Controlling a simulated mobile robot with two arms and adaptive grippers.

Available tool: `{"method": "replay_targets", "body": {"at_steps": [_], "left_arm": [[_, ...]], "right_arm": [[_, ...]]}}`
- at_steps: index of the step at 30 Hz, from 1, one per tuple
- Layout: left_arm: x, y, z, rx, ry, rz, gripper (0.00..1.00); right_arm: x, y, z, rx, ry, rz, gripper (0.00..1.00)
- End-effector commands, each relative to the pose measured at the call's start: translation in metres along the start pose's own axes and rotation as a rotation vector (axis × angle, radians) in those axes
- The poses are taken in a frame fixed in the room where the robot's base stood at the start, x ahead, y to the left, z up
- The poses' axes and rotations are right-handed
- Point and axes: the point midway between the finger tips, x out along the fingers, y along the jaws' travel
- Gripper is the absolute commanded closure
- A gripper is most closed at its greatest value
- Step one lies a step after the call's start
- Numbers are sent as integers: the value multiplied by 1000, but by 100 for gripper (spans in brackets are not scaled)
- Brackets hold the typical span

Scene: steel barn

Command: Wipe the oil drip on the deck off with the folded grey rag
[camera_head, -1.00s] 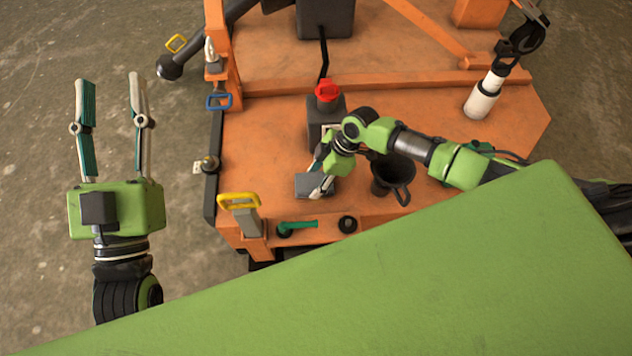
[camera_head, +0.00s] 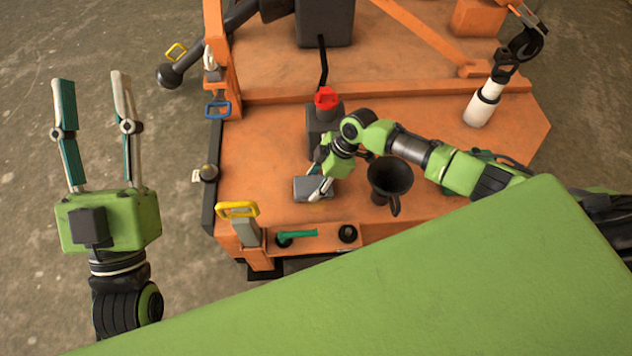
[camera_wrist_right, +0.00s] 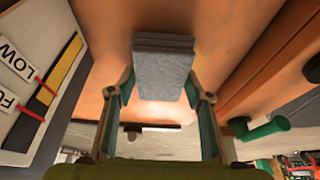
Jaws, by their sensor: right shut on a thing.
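The folded grey rag (camera_head: 306,187) is at the front left of the orange deck (camera_head: 265,150). My right gripper (camera_head: 322,187) is shut on it. In the right wrist view the rag (camera_wrist_right: 163,72) sticks out flat between the two fingertips (camera_wrist_right: 160,92), low over the deck or against it; I cannot tell if it touches. I make out no oil drip; the rag and gripper hide part of the deck. My left gripper (camera_head: 92,80) is open and empty, over the concrete floor left of the deck.
A front rail carries a green handle (camera_head: 298,236); a yellow handle (camera_head: 237,210) is at the corner. A white cylinder (camera_head: 482,105) stands far right.

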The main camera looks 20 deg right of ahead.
Motion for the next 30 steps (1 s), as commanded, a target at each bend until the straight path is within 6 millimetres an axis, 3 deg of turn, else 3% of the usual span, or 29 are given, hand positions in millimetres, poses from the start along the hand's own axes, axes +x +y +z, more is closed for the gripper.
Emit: {"method": "replay_targets", "body": {"at_steps": [14, 30], "left_arm": [[-5, -6, 48, 10, -238, -11, 60], [-28, -13, 98, 19, -500, -25, 60]], "right_arm": [[-11, 0, -6, -1, 2, 1, 71], [-22, 0, -10, -1, 2, 1, 71]]}}
